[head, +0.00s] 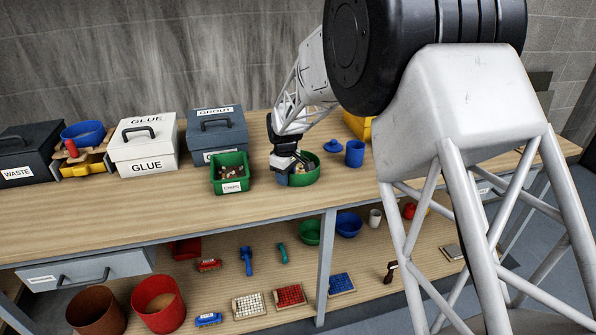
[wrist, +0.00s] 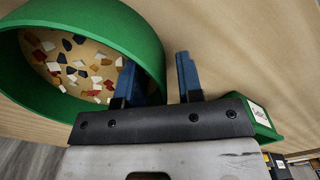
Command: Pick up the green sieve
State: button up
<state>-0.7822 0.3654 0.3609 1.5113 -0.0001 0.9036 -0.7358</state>
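The green sieve (head: 308,174) is a round, deep-walled green ring on the worktop, under my gripper (head: 289,168). In the wrist view the green sieve (wrist: 88,16) fills the upper left, with a tan bottom scattered with red, white, dark and ochre chips. My gripper (wrist: 157,68) is open at its near wall. One blue finger is on the inner side and the other is outside, with the wall between them. A clear gap shows beside the outer finger. Whether the inner finger touches the wall cannot be told.
A green chips box (head: 230,174) stands close to the left. A blue cup (head: 355,153) and a blue lidded piece (head: 333,146) stand right. Grey grout (head: 217,132) and white glue (head: 146,147) boxes line the back. A green bowl (head: 309,232) sits on the lower shelf.

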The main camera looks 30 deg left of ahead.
dwell(0.3)
grip_shut()
jog(key=shift+r, duration=0.15)
notch_tip(320, 180, up, 18)
dwell(0.9)
dwell(0.6)
jog(key=w+d, duration=0.5)
jog(key=w, duration=0.1)
jog(key=shift+d, duration=0.25)
dwell(4.0)
